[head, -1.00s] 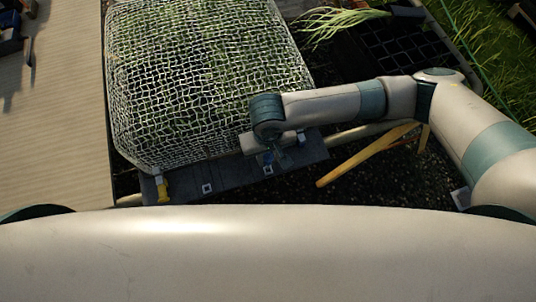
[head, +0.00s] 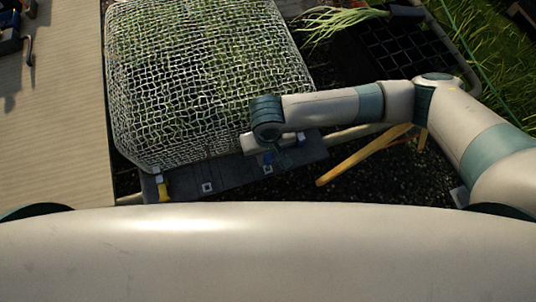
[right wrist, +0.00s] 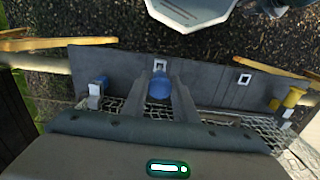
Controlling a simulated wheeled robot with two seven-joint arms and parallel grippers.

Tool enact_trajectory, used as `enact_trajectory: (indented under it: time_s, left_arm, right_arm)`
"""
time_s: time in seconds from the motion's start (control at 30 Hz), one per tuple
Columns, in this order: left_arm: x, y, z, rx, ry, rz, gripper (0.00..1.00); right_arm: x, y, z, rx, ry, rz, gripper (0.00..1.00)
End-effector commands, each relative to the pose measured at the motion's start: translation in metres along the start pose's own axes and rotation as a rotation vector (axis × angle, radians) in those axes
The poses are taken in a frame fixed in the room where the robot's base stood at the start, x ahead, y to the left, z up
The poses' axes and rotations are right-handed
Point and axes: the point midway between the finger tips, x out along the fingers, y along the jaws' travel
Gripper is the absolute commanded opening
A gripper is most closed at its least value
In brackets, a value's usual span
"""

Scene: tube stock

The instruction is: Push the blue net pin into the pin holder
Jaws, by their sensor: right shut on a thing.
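The blue net pin (right wrist: 160,87) is between the fingers of my right gripper (right wrist: 161,84), which is shut on it. It also shows as a small blue spot in the head view (head: 267,158), below my right wrist. A white-framed square socket, which looks like the pin holder (right wrist: 160,65), is in the grey board just beyond the pin; it also shows in the head view (head: 268,170). The pin appears close to this socket and outside it; I cannot tell whether they touch. My left gripper is not in view.
The grey board (right wrist: 205,80) carries a second square socket (right wrist: 244,78). White netting (head: 205,75) covers plants behind the board. A yellow wooden piece (head: 355,160) lies to the right.

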Motion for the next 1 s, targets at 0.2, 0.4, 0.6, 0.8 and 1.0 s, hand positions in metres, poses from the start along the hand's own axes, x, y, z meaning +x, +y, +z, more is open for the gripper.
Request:
enact_trajectory:
  time_s: [0.2, 0.4, 0.6, 0.8, 1.0]
  left_arm:
    - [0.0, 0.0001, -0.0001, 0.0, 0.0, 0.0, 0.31]
    - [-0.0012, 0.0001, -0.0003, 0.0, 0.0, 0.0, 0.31]
    - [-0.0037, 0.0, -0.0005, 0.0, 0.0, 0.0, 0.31]
    - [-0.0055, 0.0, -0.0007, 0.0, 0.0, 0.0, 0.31]
    - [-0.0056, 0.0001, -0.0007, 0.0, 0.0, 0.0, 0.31]
  right_arm:
    - [-0.0001, 0.0, 0.0, 0.0, 0.0, 0.0, 0.1]
    - [0.0007, -0.0001, 0.0, 0.0, 0.0, 0.0, 0.1]
    - [0.0035, -0.0003, 0.0001, 0.0, -0.001, -0.001, 0.1]
    - [0.0068, -0.0004, 0.0005, 0.0, -0.001, -0.001, 0.1]
    - [0.008, -0.0002, 0.0001, 0.0, 0.0, 0.0, 0.1]
